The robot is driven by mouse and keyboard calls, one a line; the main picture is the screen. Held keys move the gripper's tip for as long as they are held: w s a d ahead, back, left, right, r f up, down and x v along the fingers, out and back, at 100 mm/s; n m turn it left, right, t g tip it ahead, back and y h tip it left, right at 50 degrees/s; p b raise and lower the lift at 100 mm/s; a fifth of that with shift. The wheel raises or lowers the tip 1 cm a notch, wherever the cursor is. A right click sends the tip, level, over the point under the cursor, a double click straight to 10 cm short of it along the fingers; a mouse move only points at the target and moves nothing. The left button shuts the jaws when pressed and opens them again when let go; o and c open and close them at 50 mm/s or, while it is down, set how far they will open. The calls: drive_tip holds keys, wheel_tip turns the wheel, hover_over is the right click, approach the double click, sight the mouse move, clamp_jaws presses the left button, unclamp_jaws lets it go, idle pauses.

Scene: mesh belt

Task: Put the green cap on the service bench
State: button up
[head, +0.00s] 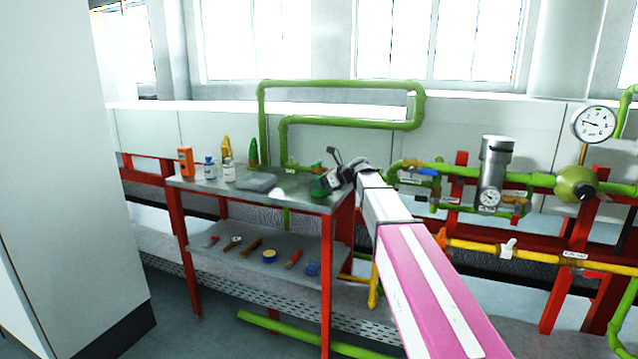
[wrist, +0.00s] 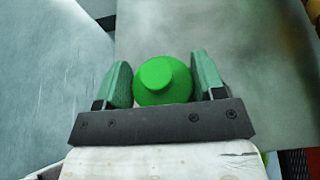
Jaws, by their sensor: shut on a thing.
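The green cap (wrist: 163,80) is round with a raised knob, and sits between the two green finger pads of my gripper (wrist: 162,68) in the wrist view. My gripper is shut on it. In the head view the cap (head: 318,188) shows small and dark green beside my gripper (head: 326,184), over the right end of the service bench. The service bench (head: 240,196) has a grey top and red legs; its top (wrist: 245,45) also fills the right of the wrist view. I cannot tell whether the cap touches the bench top.
On the bench stand an orange device (head: 185,161), small bottles (head: 209,168), a yellow cone-like item (head: 226,149), a green one (head: 253,152) and a flat grey box (head: 257,182). Its lower shelf (head: 225,262) holds several tools. Green pipes (head: 340,84) run behind; valves and gauges (head: 594,123) stand right.

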drive_tip(key=shift+f, duration=0.1)
drive_tip(key=o, duration=0.9)
